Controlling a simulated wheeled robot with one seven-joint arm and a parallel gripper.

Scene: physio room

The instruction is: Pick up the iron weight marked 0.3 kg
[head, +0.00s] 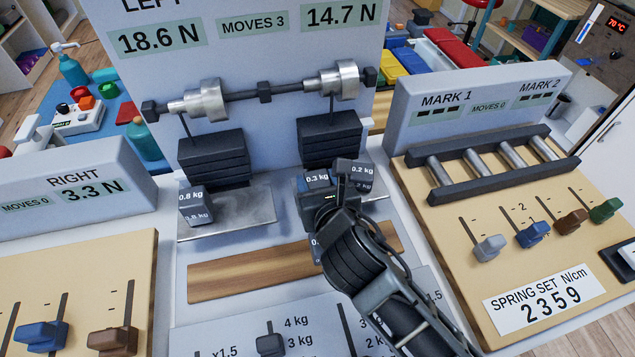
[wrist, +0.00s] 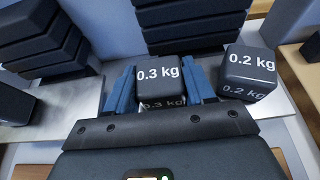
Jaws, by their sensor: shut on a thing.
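The dark iron weight marked 0.3 kg (wrist: 158,80) sits between the two blue fingers of my gripper (wrist: 160,88) in the wrist view. The fingers press on its left and right sides. In the head view the 0.3 kg weight (head: 318,178) shows partly above my gripper (head: 316,188), and the arm hides its lower part. I cannot tell whether it is clear of the metal plate under it. The weight marked 0.2 kg (wrist: 250,70) stands to its right, close to the right finger; it also shows in the head view (head: 360,170).
A weight marked 0.8 kg (head: 194,203) stands on the left metal plate (head: 240,212). Black stacked weights (head: 330,140) hang right behind my gripper, and another stack (head: 213,160) hangs to the left. A wooden strip (head: 235,278) runs in front. The spring board (head: 520,215) stands at right.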

